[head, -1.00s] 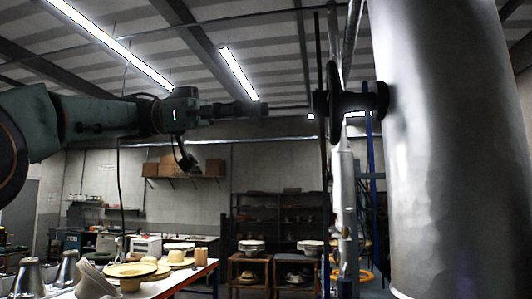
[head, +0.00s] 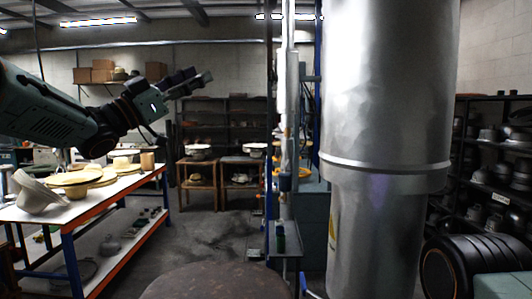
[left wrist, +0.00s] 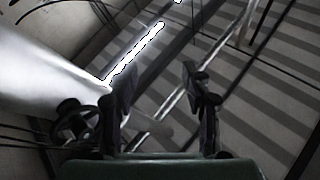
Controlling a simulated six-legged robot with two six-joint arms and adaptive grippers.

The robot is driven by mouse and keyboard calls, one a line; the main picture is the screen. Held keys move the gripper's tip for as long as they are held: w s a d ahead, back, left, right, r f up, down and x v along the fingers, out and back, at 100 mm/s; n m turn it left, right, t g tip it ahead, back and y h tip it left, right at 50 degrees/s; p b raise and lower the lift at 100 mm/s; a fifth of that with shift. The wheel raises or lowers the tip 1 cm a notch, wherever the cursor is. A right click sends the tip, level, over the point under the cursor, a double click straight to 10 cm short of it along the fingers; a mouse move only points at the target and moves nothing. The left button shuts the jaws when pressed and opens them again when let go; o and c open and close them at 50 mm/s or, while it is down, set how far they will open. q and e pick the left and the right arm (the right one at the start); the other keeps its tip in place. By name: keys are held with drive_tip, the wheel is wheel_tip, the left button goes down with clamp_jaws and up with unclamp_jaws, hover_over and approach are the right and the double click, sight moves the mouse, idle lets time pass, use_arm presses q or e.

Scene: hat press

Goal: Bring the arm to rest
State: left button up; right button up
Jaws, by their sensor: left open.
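My left arm comes in from the left in the head view, raised above the white table. Its gripper (head: 196,82) points right and slightly up, in mid-air and empty. In the left wrist view the two fingers (left wrist: 160,90) stand apart with nothing between them. Behind them are the ceiling and a lit lamp strip. A dark arm part that looks like mine shows at the lower right of the head view. The right gripper is not seen.
A big metal cylinder (head: 385,90) stands right of the gripper. A handwheel (left wrist: 75,120) shows in the wrist view. The white table (head: 75,208) with hats is at left. Shelves (head: 225,125) stand behind, more (head: 500,150) at right. Open floor lies between the table and the cylinder.

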use_arm(q)
drive_tip(key=w+a+f+n+t+y+b, duration=0.15)
drive_tip(key=f+n+y, duration=0.4)
drive_tip(key=f, duration=1.15)
drive_tip(key=w+a+f+n+t+y+b, duration=0.15)
drive_tip(key=f+n+y+b, duration=0.35)
drive_tip(key=f, duration=1.2)
drive_tip(key=s+a+f+n+g+y+b, duration=0.1)
drive_tip(key=s+f+g+y, duration=0.2)
drive_tip(key=f, duration=0.9)
drive_tip(key=s+a+f+g+y+b, duration=0.15)
drive_tip(key=s+f, duration=0.45)
drive_tip(key=f, duration=0.6)
drive_tip(key=s+a+f+n+g+y+b, duration=0.15)
drive_tip(key=s+f+g+b, duration=0.35)
drive_tip(key=s+f, duration=1.25)
drive_tip(key=s+f+g+y+b, duration=0.1)
drive_tip(key=s+f+g+b, duration=0.3)
drive_tip(key=s+f, duration=0.5)
drive_tip(key=s+f+g+y+b, duration=0.1)
drive_tip(key=s+f+g+b, duration=0.3)
drive_tip(key=s+f, duration=0.6)
drive_tip(key=s, duration=0.6)
drive_tip(key=shift+s+a+f+n, duration=0.2)
drive_tip(key=shift+s+f+n, duration=0.1)
drive_tip(key=shift+n, duration=0.1)
drive_tip(key=shift+r, duration=0.1)
